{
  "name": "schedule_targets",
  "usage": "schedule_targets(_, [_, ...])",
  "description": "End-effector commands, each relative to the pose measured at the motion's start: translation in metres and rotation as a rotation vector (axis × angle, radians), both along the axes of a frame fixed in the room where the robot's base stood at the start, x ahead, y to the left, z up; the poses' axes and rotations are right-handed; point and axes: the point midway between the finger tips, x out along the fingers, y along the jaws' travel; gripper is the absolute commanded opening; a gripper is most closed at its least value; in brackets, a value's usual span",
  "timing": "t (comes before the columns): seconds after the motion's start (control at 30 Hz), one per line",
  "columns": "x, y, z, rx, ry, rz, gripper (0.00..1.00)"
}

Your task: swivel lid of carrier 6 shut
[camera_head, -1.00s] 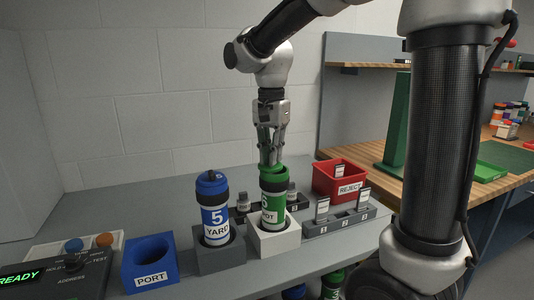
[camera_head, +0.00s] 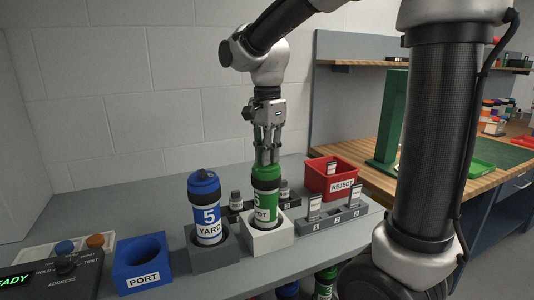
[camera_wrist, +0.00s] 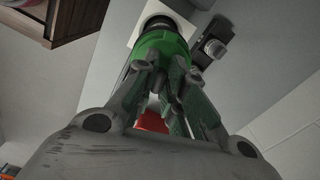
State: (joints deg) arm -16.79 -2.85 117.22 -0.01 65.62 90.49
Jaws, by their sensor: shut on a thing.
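The green carrier (camera_head: 264,202) stands upright in a white square holder (camera_head: 268,240). Its white label shows only in part, with a digit partly turned out of sight and letters ending in "OT" below it. Its green lid (camera_head: 265,173) is at the top, under my gripper (camera_head: 266,158). My gripper is shut on the lid from above, with the fingers pointing down. In the wrist view the green lid (camera_wrist: 160,45) lies between and beyond the fingers (camera_wrist: 165,82). The fingers hide part of it, so I cannot tell whether its edges line up.
A blue carrier (camera_head: 207,213) marked "5 YARD" stands in a grey holder (camera_head: 215,255) just left. A blue PORT block (camera_head: 142,262) and control panel (camera_head: 62,270) lie further left. A red REJECT bin (camera_head: 330,180) and grey card rack (camera_head: 328,222) are at right.

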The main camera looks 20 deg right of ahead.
Motion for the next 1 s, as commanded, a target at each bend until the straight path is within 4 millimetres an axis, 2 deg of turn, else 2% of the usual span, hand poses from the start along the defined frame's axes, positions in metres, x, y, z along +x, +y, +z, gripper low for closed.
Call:
schedule_targets(0.2, [0.000,0.000,0.000,0.000,-0.001,0.001,0.00])
schedule_targets(0.23, [0.000,0.000,0.000,0.000,-0.001,0.001,0.18])
schedule_targets(0.33, [0.000,0.000,0.000,0.000,0.000,0.001,0.34])
schedule_targets(0.63, [0.000,0.000,0.001,0.000,-0.001,0.002,0.34])
schedule_targets(0.73, [0.001,0.000,0.008,0.001,-0.002,0.002,0.34])
schedule_targets(0.87, [0.001,0.000,0.030,0.001,-0.004,0.002,0.34])
schedule_targets(1.0, [0.001,0.000,0.063,0.001,-0.005,0.002,0.34])
